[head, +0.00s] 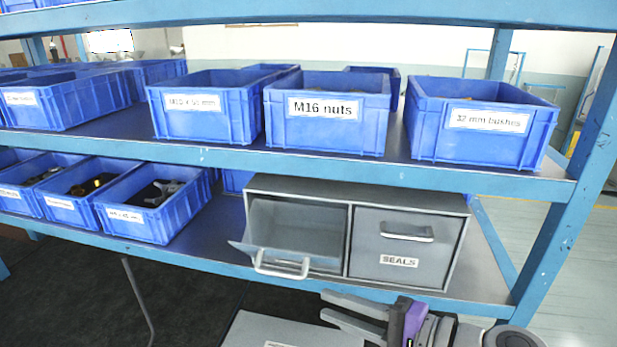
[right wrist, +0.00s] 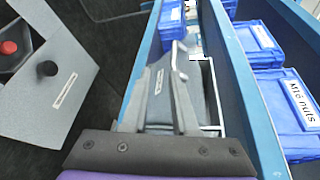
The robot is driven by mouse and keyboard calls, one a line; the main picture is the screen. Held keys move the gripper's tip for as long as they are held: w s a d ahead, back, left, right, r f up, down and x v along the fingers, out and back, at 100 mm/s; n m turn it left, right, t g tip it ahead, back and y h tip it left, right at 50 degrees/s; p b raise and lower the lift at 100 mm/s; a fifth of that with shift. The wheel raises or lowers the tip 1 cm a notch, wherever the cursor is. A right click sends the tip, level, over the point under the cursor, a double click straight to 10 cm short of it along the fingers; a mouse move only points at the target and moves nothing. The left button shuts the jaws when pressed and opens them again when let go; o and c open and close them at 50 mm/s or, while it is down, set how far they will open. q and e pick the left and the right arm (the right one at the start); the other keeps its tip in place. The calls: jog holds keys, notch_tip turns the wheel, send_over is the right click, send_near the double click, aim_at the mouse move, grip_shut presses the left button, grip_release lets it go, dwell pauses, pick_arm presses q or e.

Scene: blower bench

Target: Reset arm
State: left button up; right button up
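My right gripper (head: 322,304) is at the bottom of the head view, in front of the lower shelf's edge and below the grey cabinet (head: 358,184). Its two fingers point left with a gap between them and nothing held. The fingers also show in the right wrist view (right wrist: 160,85), in front of the shelf. The cabinet's left compartment (head: 297,228) is open, its front tilted outward with the handle (head: 282,268) low. The right drawer (head: 405,247), labelled SEALS, is shut. My left gripper is not in view.
A blue shelf rack holds labelled blue bins, including M16 nuts (head: 327,125) and 32 mm bushes (head: 482,135). A grey panel (head: 290,328) lies below the shelf; the right wrist view shows its red button (right wrist: 9,47) and black knob (right wrist: 47,68).

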jog(key=s+d+f+n+g+h, duration=0.2)
jog(key=s+f+n+h, duration=0.1)
jog(key=f, duration=0.7)
jog(key=s+d+f+n+g+h, duration=0.15)
jog(key=f+h, duration=0.25)
jog(key=f, duration=0.5)
jog(key=s+d+f+n+h, duration=0.3)
jog(key=d+f+n+h, duration=0.2)
jog(key=d+f, duration=0.3)
jog(key=shift+f+n+h, duration=0.4)
jog(key=shift+f+n, duration=0.05)
